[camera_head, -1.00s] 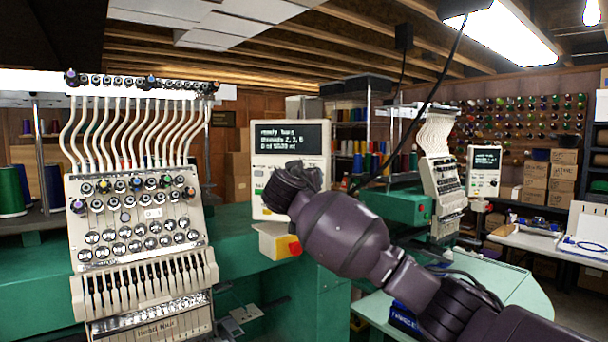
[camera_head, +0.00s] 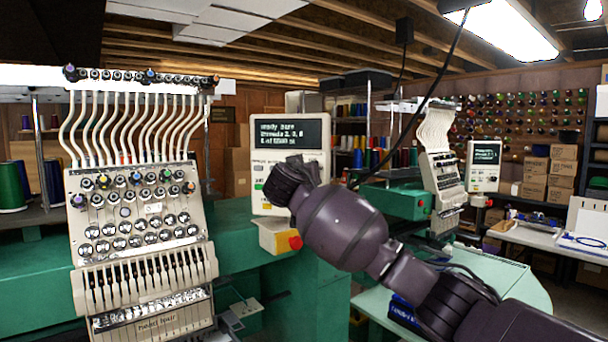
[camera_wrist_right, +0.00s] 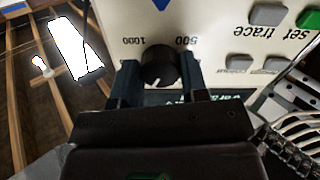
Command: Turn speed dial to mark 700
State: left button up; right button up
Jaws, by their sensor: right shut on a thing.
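The speed dial (camera_wrist_right: 158,66) is a round black knob on the white control panel (camera_wrist_right: 215,25), seen upside down in the right wrist view. Printed marks 1000 and 500 show beside it, 1000 at left and 500 at right. I cannot read the dial's exact setting. My right gripper (camera_wrist_right: 159,78) is shut on the dial, one dark finger on each side. In the head view the control panel (camera_head: 262,150) stands at centre, its screen lit. There my right wrist covers the dial and fingers. My left gripper is not in view.
The embroidery machine head (camera_head: 140,225) with its needles and thread tubes stands left of the panel. A yellow box with a red button (camera_head: 295,242) sits just below the panel. A black cable (camera_head: 420,105) hangs behind my right arm.

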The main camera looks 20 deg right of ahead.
jog(key=n, duration=1)
dwell(0.3)
jog(key=shift+n, duration=0.3)
jog(key=o, duration=0.9)
jog(key=shift+s+a, duration=0.1)
jog(key=shift+s, duration=0.05)
